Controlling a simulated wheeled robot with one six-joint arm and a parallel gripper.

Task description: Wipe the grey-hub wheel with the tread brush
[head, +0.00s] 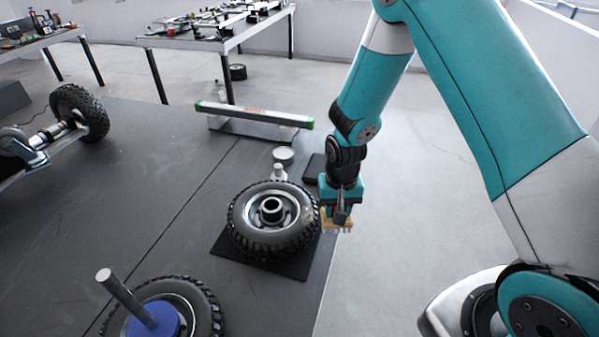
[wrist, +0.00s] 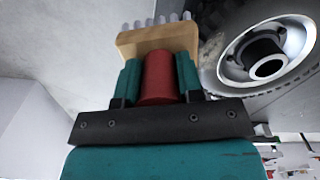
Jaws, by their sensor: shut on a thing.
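The grey-hub wheel (head: 245,223) lies flat on a dark square mat (head: 268,264) near the table's right edge. Its hub also shows at the upper right of the wrist view (wrist: 292,38). The tread brush has a wooden head (head: 345,219) with pale bristles and a red handle (wrist: 159,78). My gripper (head: 340,205) is shut on the red handle. In the head view the brush is at the right side of the wheel, close to the tread. I cannot tell whether the bristles touch the tyre; in the wrist view they point away from my gripper.
A blue-hub wheel (head: 190,290) with an upright grey rod (head: 125,298) lies at the front left. Behind the grey-hub wheel are a small whitish bottle (head: 279,173), a dark flat block (head: 314,168) and a long bar with green ends (head: 255,114). An axle with a wheel (head: 80,112) is at left.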

